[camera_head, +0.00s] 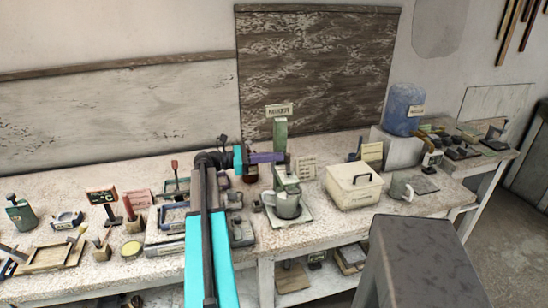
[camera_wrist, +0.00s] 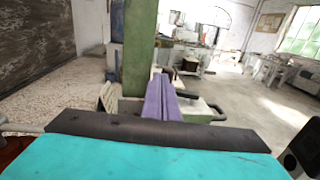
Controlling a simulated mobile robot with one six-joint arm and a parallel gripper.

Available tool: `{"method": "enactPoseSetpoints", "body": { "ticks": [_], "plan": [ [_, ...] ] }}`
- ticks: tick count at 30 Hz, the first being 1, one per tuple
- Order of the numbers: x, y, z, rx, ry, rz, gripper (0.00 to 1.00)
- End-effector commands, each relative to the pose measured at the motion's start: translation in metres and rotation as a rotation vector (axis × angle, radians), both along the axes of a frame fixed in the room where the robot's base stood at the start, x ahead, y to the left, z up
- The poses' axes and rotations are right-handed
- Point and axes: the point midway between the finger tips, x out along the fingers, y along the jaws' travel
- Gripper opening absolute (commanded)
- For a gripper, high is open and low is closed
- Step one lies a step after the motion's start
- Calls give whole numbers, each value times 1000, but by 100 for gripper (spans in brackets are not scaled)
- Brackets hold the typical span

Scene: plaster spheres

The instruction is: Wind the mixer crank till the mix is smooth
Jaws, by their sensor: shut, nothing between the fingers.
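The mixer is a green stand (camera_head: 280,130) with a small sign on top, at the back of the bench right of my arm. A grey pot (camera_head: 287,205) stands at its foot on a pale plate. My gripper (camera_head: 284,157) has its purple fingers together and empty, level beside the mixer's column. In the wrist view the fingers (camera_wrist: 161,84) lie close to the right of the green column (camera_wrist: 139,45); I cannot tell whether they touch it. A dark knob-like piece (camera_wrist: 170,74) shows just past the fingertips; I cannot tell whether it is the crank. The mix cannot be made out.
A cream lidded box (camera_head: 352,187) and a grey mug (camera_head: 401,190) stand right of the mixer. A blue drum (camera_head: 404,110) sits on a block farther back. Trays and small tools crowd the bench to the left. A grey stool-like block (camera_head: 418,250) stands in front.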

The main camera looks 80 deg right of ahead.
Motion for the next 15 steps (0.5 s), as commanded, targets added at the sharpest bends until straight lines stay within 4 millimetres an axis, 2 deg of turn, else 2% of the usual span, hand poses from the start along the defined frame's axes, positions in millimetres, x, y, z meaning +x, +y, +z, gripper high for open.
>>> {"method": "enactPoseSetpoints", "body": {
  "ticks": [8, 15],
  "plan": [
    [11, 3, -1, 0, 0, 1, 0],
    [40, 12, -1, 0, 0, 2, 0]
  ]
}}
